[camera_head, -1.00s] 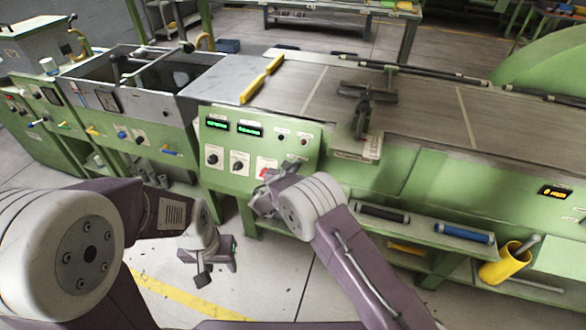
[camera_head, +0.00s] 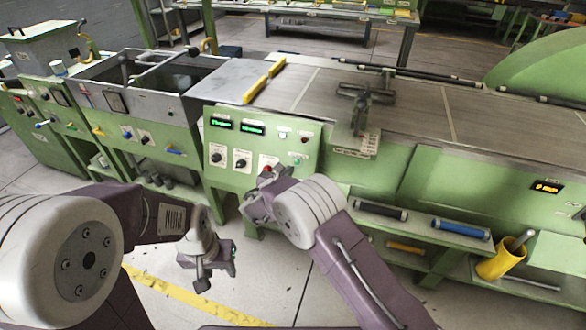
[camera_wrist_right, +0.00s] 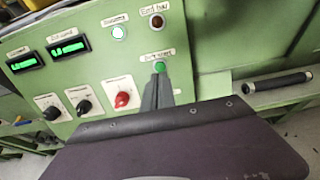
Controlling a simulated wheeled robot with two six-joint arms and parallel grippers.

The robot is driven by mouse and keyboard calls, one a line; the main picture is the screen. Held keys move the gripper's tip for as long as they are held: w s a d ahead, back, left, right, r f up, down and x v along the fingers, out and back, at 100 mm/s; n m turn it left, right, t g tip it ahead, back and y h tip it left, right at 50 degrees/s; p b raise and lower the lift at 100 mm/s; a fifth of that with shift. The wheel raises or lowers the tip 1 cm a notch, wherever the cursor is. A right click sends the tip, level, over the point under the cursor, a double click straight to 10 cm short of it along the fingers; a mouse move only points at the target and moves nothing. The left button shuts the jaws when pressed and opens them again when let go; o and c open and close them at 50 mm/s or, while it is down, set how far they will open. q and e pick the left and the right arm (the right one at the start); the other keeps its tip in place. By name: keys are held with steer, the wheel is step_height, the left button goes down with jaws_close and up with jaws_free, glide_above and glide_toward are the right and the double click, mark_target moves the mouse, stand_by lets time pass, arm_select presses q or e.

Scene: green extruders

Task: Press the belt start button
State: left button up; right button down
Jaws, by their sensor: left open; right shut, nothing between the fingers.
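The belt start button is a small green button (camera_wrist_right: 160,67) under a label on the green control panel (camera_head: 228,180). It also shows in the head view (camera_head: 296,161), uncovered. My right gripper (camera_wrist_right: 158,92) is shut and empty. Its fingertips appear just below the button in the right wrist view; I cannot tell whether they touch it. In the head view my right gripper (camera_head: 262,190) is low in front of the panel, below the red knob. My left gripper (camera_head: 200,275) is open and empty, above the floor away from the panel.
A red knob (camera_wrist_right: 122,99) and two black knobs sit left of the button. Above it are a bright lamp (camera_wrist_right: 118,32) and a dark red lamp (camera_wrist_right: 156,21). The belt (camera_head: 410,110) runs right. A shelf below holds rollers and a yellow cup (camera_head: 497,262).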

arm_select(q)
steer(key=shift+w, duration=0.5)
arm_select(e)
steer(key=v, duration=0.5)
steer(key=shift+s+a+f, duration=0.1)
steer(key=shift+s+a, duration=0.1)
steer(key=shift+a, duration=0.05)
steer(key=shift+w, duration=0.1)
arm_select(q)
steer(key=shift+r, duration=0.1)
